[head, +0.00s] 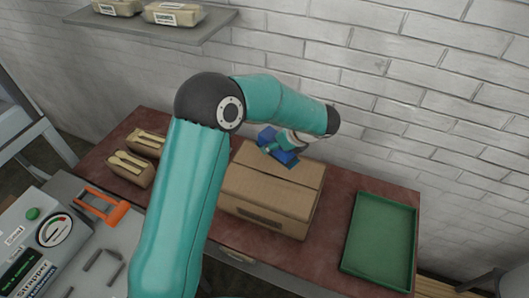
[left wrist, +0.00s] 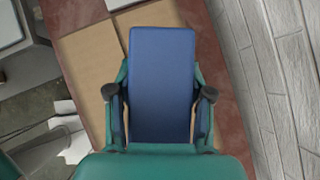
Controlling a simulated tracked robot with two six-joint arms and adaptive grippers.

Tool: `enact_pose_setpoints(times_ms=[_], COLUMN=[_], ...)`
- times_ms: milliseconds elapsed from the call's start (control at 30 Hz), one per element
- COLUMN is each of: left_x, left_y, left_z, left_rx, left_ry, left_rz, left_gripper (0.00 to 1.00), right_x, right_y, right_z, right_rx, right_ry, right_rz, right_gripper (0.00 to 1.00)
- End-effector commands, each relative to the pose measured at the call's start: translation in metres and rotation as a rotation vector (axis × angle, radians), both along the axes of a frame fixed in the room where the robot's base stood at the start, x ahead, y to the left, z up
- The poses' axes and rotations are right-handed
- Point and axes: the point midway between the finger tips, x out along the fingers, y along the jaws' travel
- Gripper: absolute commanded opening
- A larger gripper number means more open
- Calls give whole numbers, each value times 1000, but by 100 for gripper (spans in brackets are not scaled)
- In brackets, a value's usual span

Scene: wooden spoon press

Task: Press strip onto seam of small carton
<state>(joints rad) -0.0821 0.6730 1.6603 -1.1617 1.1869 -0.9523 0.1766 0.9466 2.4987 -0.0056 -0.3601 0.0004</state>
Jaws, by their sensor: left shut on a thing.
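A closed brown carton (head: 268,205) stands on the red-brown bench, with a seam running across its top. Its tan top also shows in the left wrist view (left wrist: 85,60), partly hidden by what I hold. My left gripper (head: 284,147) is over the far edge of the carton, shut on a blue block (head: 270,139). The block fills the middle of the left wrist view (left wrist: 161,75), with a finger on each side. I cannot tell whether it touches the carton. I cannot make out a separate strip on the seam. My right gripper is not in view.
A green tray (head: 347,248) lies empty on the bench at the right. Two brown packs with wooden spoons (head: 128,167) stand at the left. An orange-handled tool (head: 104,209) and a gauge box (head: 45,240) are on the grey table. A wall shelf (head: 165,28) holds packs.

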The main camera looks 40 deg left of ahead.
Motion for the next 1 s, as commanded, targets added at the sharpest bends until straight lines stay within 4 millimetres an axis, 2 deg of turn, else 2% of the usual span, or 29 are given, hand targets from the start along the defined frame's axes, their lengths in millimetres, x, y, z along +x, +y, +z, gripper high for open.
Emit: enact_pose_setpoints(times_ms=[100,267,467,800,1000], left_x=[-20,-36,-37,-38,-38], left_y=[-1,-7,-7,-7,-6], left_z=[-4,-6,-18,-51,-61], left_rx=[1,1,1,2,1], left_ry=[1,0,1,2,1], left_rz=[226,370,382,379,379], left_gripper=[24,24,24,24,24], right_x=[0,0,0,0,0], right_y=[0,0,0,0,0], right_z=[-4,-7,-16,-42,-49], right_rx=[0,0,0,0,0], right_ry=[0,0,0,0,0], right_rz=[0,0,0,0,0], right_gripper=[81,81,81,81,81])
